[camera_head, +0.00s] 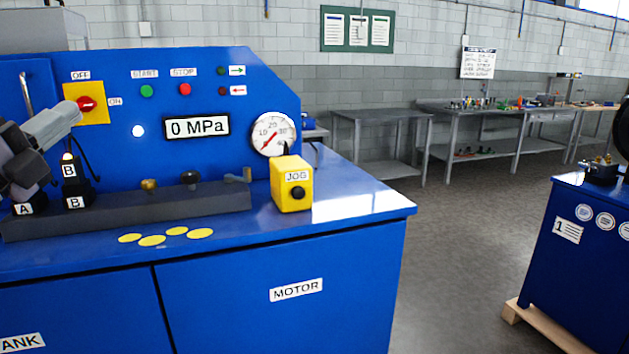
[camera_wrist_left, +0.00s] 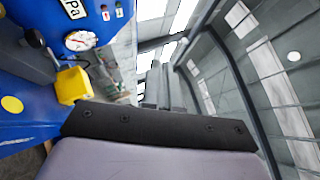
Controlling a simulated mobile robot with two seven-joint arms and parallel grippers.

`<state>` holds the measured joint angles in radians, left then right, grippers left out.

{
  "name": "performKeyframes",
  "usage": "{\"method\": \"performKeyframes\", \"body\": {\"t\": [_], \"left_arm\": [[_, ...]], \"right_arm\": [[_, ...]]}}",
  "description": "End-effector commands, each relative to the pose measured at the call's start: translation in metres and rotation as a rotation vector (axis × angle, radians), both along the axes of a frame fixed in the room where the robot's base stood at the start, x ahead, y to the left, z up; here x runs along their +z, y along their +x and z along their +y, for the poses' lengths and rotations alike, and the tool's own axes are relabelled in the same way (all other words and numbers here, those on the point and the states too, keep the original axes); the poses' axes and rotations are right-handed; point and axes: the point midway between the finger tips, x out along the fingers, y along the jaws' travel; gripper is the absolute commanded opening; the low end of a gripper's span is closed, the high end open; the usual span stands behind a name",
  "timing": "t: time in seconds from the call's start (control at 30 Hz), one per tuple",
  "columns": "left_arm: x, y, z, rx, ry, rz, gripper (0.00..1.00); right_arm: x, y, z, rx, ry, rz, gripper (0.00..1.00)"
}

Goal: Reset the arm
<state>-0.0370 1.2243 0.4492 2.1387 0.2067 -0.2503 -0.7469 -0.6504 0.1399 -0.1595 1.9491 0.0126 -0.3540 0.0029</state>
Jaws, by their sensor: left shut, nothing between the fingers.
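My left gripper (camera_head: 70,112) comes in at the left edge of the head view. Its light grey fingers are shut, empty, and point up and to the right. They overlap the yellow OFF/ON switch plate (camera_head: 98,98) in the picture; I cannot tell whether they touch it. In the left wrist view the shut fingers (camera_wrist_left: 163,75) point up toward the ceiling, with nothing between them. My right gripper is not in view.
The blue machine (camera_head: 215,290) carries a gauge (camera_head: 271,134), a 0 MPa display (camera_head: 196,127), a yellow JOG box (camera_head: 291,183) and black levers marked B (camera_head: 75,185). A blue cabinet (camera_head: 575,240) stands right on a pallet. Workbenches line the wall; open floor (camera_head: 470,250) lies between.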

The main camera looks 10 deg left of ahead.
Motion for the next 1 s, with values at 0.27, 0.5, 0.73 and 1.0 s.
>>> {"method": "performKeyframes", "body": {"t": [0.27,0.5,0.73,1.0], "left_arm": [[-0.145,0.025,0.019,-0.013,-0.349,0.266,0.0],[-0.311,0.009,0.0,0.005,-0.751,0.549,0.0],[-0.461,-0.052,-0.065,0.062,-1.184,0.815,0.0],[-0.561,-0.139,-0.17,0.156,-1.631,1.036,0.0]], "right_arm": [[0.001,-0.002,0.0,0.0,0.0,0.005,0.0],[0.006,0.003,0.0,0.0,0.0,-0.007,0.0],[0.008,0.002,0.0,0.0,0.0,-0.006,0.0],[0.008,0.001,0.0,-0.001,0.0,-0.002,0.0]]}}
